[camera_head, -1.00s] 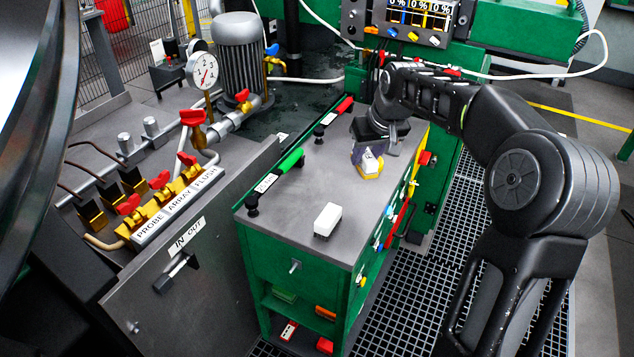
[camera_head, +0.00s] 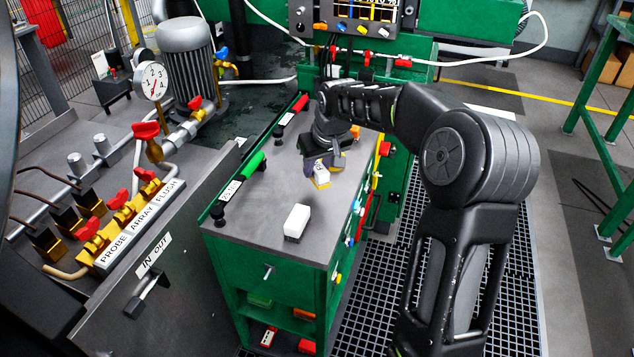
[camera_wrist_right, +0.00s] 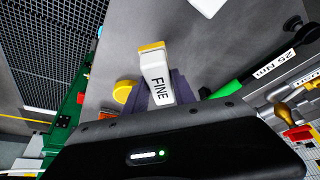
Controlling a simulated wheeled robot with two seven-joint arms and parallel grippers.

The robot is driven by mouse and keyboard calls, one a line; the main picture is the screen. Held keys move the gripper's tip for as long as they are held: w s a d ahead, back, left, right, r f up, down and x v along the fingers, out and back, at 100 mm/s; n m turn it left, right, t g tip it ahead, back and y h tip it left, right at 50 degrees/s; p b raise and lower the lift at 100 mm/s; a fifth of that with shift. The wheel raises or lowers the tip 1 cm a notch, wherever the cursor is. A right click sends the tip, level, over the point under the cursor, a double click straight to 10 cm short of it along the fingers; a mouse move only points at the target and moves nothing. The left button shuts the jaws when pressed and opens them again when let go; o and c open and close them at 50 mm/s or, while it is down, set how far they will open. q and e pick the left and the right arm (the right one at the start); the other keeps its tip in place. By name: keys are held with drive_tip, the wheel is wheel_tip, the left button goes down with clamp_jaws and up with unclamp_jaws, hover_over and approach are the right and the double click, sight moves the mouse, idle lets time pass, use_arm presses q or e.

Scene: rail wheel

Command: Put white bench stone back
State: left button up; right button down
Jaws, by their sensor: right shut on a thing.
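My right gripper (camera_head: 322,160) is shut on a white stone (camera_head: 320,176) with a yellow end, over the grey top of the green cart (camera_head: 262,212). In the right wrist view the same stone (camera_wrist_right: 156,80) sticks out from the jaws and reads "FINE". A dark patch on the top beside it looks like its shadow, so it seems to be raised. A plain white block (camera_head: 297,221) lies on the cart top, nearer the front edge and apart from the gripper. My left gripper is not in view.
A green-handled tool (camera_head: 240,178) and a red-handled one (camera_head: 291,114) lie along the cart's left edge. A panel with valves (camera_head: 125,215) stands to the left. Knobs line the cart's right side. The cart top between the stone and the white block is bare.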

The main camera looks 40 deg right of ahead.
sight(317, 181)
wheel_tip(317, 181, down, 5)
drive_tip(key=shift+r, duration=0.1)
idle(0.5)
drive_tip(key=c, duration=1)
unclamp_jaws()
drive_tip(key=shift+c, duration=0.2)
drive_tip(key=v, duration=1.2)
